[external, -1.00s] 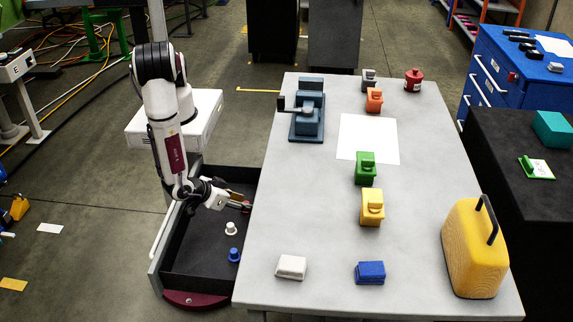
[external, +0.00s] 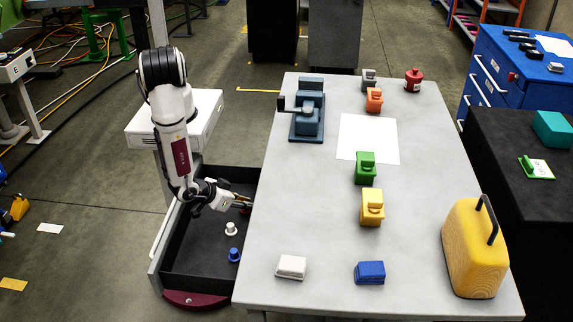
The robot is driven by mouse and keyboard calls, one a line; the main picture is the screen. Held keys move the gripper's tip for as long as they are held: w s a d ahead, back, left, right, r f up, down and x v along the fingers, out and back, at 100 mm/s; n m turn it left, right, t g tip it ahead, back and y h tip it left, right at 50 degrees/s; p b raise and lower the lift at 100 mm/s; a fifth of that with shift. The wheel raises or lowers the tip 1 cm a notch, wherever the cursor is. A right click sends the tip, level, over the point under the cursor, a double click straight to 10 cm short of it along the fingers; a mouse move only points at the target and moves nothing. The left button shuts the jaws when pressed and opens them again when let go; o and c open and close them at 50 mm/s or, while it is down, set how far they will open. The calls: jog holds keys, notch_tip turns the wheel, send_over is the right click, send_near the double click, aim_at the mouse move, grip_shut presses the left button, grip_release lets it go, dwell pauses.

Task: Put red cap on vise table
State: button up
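The grey vise table (external: 330,215) fills the middle of the external view. A dark blue vise (external: 308,118) stands near its far left corner. My gripper (external: 243,204) reaches over the black tray (external: 190,255) on the left, close to the table's left edge. A small red thing, likely the red cap (external: 245,211), shows just below the fingertips. It is mostly hidden by the gripper and the table edge. I cannot tell whether the fingers touch it or are closed.
A white cap (external: 231,228) and a blue cap (external: 233,255) stand in the tray. On the table are a white block (external: 291,267), a blue block (external: 370,272), a yellow case (external: 474,250), several coloured blocks and a red canister (external: 413,79). The table's left middle is clear.

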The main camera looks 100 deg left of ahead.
jog(key=shift+c, duration=0.3)
notch_tip(320, 180, up, 18)
dwell(1.3)
dwell(0.8)
